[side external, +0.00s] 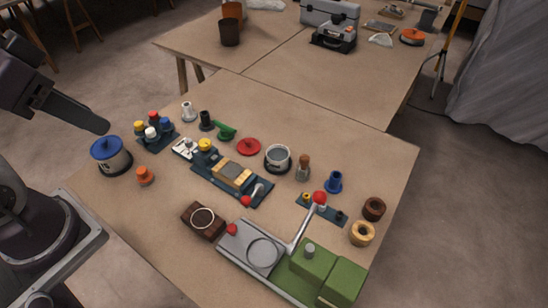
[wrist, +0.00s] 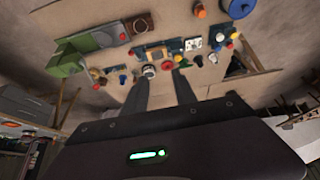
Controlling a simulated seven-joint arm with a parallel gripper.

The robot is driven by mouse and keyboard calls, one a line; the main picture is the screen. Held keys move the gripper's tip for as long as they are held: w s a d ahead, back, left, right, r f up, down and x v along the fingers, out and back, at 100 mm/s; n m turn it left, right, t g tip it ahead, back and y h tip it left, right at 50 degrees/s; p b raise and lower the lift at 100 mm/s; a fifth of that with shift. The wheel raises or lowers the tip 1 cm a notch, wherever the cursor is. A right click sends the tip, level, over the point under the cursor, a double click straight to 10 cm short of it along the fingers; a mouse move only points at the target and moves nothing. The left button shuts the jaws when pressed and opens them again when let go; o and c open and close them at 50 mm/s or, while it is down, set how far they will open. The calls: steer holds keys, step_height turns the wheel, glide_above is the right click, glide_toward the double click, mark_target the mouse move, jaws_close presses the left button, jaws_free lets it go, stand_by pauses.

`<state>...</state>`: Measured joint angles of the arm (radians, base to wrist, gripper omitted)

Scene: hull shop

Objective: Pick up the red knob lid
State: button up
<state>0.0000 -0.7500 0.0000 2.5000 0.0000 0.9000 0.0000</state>
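The red knob lid (side external: 248,146) lies flat on the table near the middle, a red disc with a small knob, to the left of an open grey pot (side external: 277,157). It also shows small in the wrist view (wrist: 167,66), close to the pot (wrist: 149,71). My gripper (side external: 103,126) is at the left in the side view, raised and apart from the lid. In the wrist view my gripper's two dark fingers (wrist: 158,80) stand apart with nothing held between them.
A green handled piece (side external: 224,131) lies just left of the lid. A dark blue board with yellow blocks (side external: 204,183) is in front. A blue-lidded pot (side external: 112,160) stands at the left. A grey and green machine (side external: 262,240) fills the front. A second table (side external: 300,65) is behind.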

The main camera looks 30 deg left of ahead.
stand_by(0.3)
steer(key=o, duration=1.3)
steer(key=shift+c, duration=0.2)
steer(key=n+g, duration=0.5)
steer(key=n, duration=0.9)
glide_above(248, 140)
steer(key=s, duration=0.3)
step_height(248, 140, down, 20)
steer(key=shift+w+d, duration=0.25)
steer(key=shift+d, duration=0.05)
steer(key=shift+n+g, duration=0.3)
steer(key=shift+n, duration=0.6)
steer(key=f, duration=0.5)
steer(key=w+f, duration=0.1)
steer(key=f, duration=0.3)
steer(key=w+f, duration=0.1)
steer(key=f, duration=0.4)
steer(key=shift+w+a+f, duration=0.2)
steer(key=shift+f, duration=0.1)
steer(key=shift+c, duration=0.2)
